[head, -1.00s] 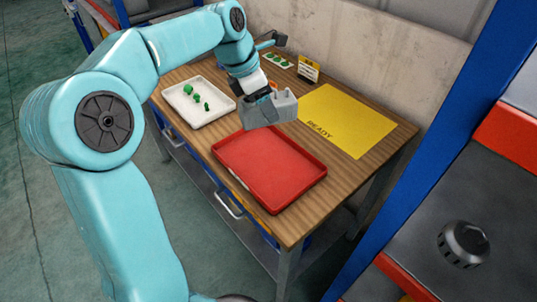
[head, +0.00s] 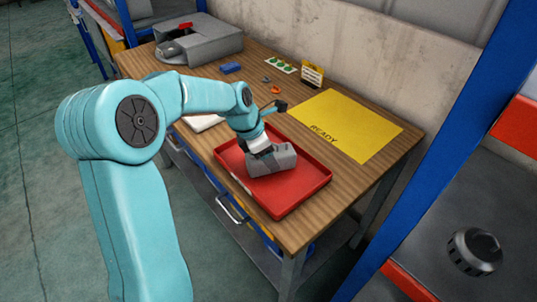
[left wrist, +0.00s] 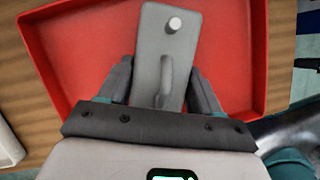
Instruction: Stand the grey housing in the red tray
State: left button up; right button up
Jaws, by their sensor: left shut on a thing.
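The grey housing (head: 274,161) is in the red tray (head: 302,190), at its left and back part. In the left wrist view the housing (left wrist: 168,35) shows a flat grey face with a white round stub and a raised handle-like bar, with the red tray (left wrist: 75,45) around and beneath it. My left gripper (head: 262,154) is shut on the housing, with one finger on either side of it (left wrist: 163,85). I cannot tell whether the housing's underside touches the tray floor. My right gripper is not in view.
A yellow mat marked READY (head: 345,125) lies right of the tray. A white tray (head: 205,122) is mostly hidden behind my arm. A large grey machine part (head: 200,42), a blue block (head: 231,68) and a small sign (head: 312,74) stand farther back. A blue post (head: 440,150) rises at right.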

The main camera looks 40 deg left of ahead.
pick_arm(q)
jog(key=shift+r, duration=0.1)
jog(key=shift+f, duration=0.2)
jog(key=o, duration=1.5)
jog(key=p+v, duration=0.1)
jog(key=v, duration=1.1)
jog(key=shift+r, duration=0.2)
